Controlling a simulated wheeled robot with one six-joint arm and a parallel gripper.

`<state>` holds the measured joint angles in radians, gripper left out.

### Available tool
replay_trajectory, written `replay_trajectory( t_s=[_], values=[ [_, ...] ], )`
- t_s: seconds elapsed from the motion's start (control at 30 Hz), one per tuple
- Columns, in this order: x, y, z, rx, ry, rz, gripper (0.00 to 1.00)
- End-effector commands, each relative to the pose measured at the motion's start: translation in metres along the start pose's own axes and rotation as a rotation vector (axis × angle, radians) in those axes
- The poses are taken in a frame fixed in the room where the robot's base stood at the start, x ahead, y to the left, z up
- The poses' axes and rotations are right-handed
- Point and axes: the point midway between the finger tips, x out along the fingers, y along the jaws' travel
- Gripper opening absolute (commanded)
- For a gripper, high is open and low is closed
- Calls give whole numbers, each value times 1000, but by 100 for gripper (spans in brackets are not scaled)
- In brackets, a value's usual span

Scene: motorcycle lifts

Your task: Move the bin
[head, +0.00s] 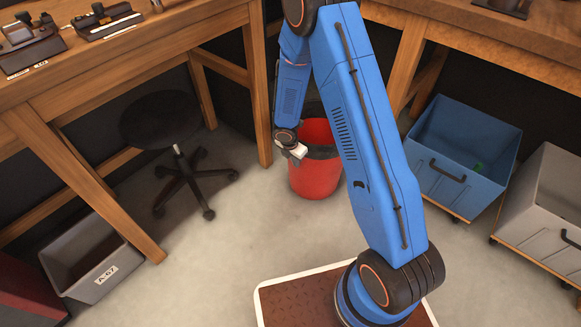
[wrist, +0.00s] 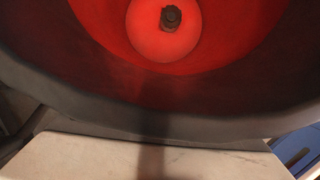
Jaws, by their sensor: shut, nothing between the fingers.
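A round red bin (head: 315,181) stands upright on the floor, partly hidden behind my blue arm. A dark grey band shows at its mouth. In the wrist view I look down into the red inside of the bin (wrist: 165,40); a small dark object (wrist: 171,18) shows at its bottom. My gripper (head: 297,151) is at the bin's upper left edge. Its pale end (wrist: 150,158) fills the bottom of the wrist view, just below the dark rim. The gripper is shut with nothing held. I cannot tell whether it touches the rim.
A black stool (head: 160,120) stands left of the bin. A blue wheeled crate (head: 455,190) and a grey wheeled crate (head: 540,235) are to the right. A grey box (head: 95,275) is at lower left. Wooden bench legs (head: 257,90) rise behind; the floor between is clear.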

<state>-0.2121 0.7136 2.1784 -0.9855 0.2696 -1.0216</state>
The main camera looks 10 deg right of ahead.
Motion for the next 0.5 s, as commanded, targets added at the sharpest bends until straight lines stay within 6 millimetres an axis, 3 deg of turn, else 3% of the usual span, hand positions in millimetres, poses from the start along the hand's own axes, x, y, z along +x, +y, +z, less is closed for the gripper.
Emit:
replay_trajectory(
  t_s=[0.5],
  values=[
    [31,0,123,6,-2,0,0]
  ],
)
